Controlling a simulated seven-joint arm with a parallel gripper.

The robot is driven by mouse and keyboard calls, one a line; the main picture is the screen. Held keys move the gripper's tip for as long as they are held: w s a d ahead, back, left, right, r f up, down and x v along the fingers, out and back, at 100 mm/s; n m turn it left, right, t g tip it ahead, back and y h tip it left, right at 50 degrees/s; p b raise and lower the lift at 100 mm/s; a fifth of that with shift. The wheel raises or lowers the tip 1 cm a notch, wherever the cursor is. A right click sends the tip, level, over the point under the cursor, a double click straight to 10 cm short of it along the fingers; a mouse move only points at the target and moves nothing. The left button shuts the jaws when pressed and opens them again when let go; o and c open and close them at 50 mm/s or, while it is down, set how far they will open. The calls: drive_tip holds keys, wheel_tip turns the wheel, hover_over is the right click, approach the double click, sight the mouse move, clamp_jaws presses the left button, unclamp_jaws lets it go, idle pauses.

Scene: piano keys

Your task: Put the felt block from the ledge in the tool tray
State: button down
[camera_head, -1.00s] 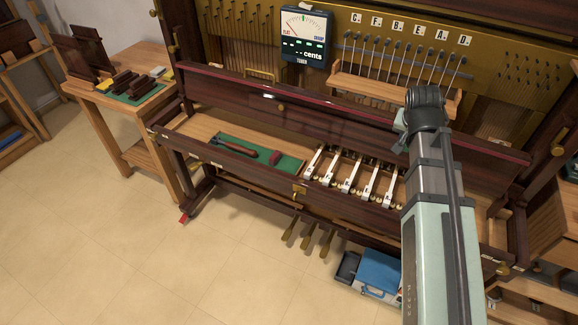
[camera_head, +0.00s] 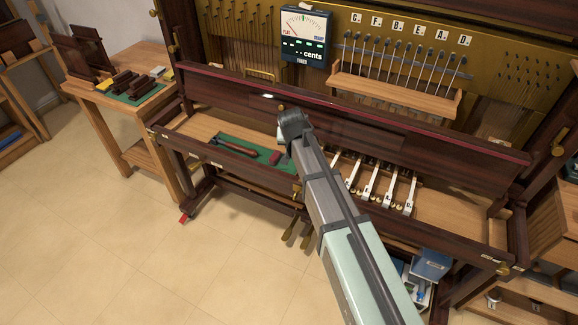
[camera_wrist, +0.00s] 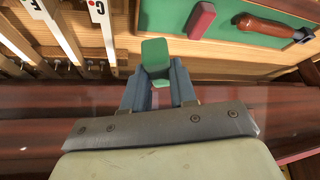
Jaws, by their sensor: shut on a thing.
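My gripper (camera_wrist: 158,82) is shut on a green block (camera_wrist: 155,50), taken to be the felt block, in the wrist view. It holds the block between its fingertips, apart from the keybed below. The tray holds a wooden-handled tool (camera_head: 235,147) and a dark red block (camera_head: 275,156). The wooden ledge (camera_head: 395,97) is below the lettered pins, right of my arm's end.
White lettered keys (camera_head: 371,181) stand just right of the tray, partly behind my arm. The dark red-edged rail (camera_head: 220,86) runs along behind the tray. The tuner (camera_head: 304,35) hangs above. Bare wood (camera_head: 197,127) lies to the tray's left.

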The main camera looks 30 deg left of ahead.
drive_tip(key=shift+w+a+f, duration=0.3)
drive_tip(key=shift+a+f, duration=0.15)
drive_tip(key=shift+f, duration=1.2)
drive_tip(key=shift+w+a+f, duration=0.35)
drive_tip(key=shift+a+f, duration=0.05)
drive_tip(key=shift+f, duration=1.3)
drive_tip(key=shift+w+a+f, duration=0.3)
drive_tip(key=shift+a+f, duration=0.15)
drive_tip(key=shift+f, duration=1.2)
drive_tip(key=shift+f, duration=0.15)
drive_tip(key=c, duration=0.9)
unclamp_jaws()
drive_tip(key=v, duration=1.2)
